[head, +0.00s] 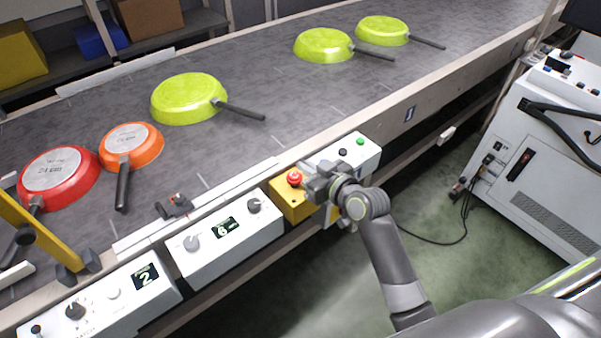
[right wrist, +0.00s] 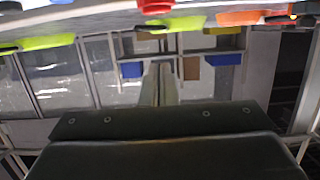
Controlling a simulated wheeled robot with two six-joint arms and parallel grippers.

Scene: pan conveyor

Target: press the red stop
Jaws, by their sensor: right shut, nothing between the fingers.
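The red stop (head: 294,178) is a round red button on top of a yellow box (head: 293,204) at the near side of the conveyor, in the head view. My right gripper (head: 312,184) is shut and empty, with its tips just right of the button. I cannot tell whether they touch it. In the right wrist view, which is upside down, the shut fingers (right wrist: 160,84) point toward the shelves, and a red shape (right wrist: 155,6) at the top edge looks like the button. My left gripper is not in view.
The conveyor belt (head: 270,115) carries a red pan (head: 58,180), an orange pan (head: 131,146) and several green pans (head: 188,98). White control boxes (head: 226,243) line the near edge left of the stop; another (head: 358,149) is right. A white cabinet (head: 545,150) stands at right.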

